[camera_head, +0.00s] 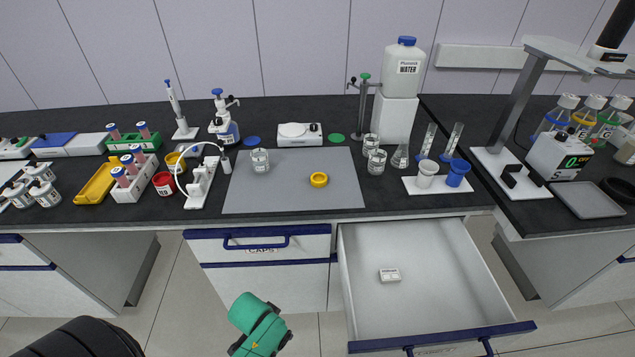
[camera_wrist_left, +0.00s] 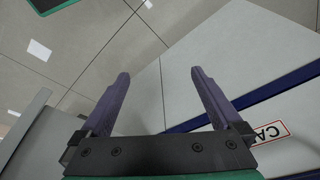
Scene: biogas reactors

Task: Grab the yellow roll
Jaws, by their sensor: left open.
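The yellow roll (camera_head: 319,179) is a small ring lying flat on the grey mat (camera_head: 270,200) on the bench, right of the mat's middle. My left gripper (camera_wrist_left: 160,74) is open in the left wrist view, with nothing between its two dark fingers. In the head view a green part of my arm shows low in front of the bench, below the bench top and well away from the roll; the fingers cannot be made out there. The roll is not in the left wrist view. My right gripper is not in view.
A glass beaker (camera_head: 260,160) and a white scale (camera_head: 299,134) stand near the roll; more glassware (camera_head: 376,162) is to the right. An open drawer (camera_head: 430,260) juts out below the bench, holding a small white item (camera_head: 389,275). The CAPS drawer (camera_head: 265,245) is shut.

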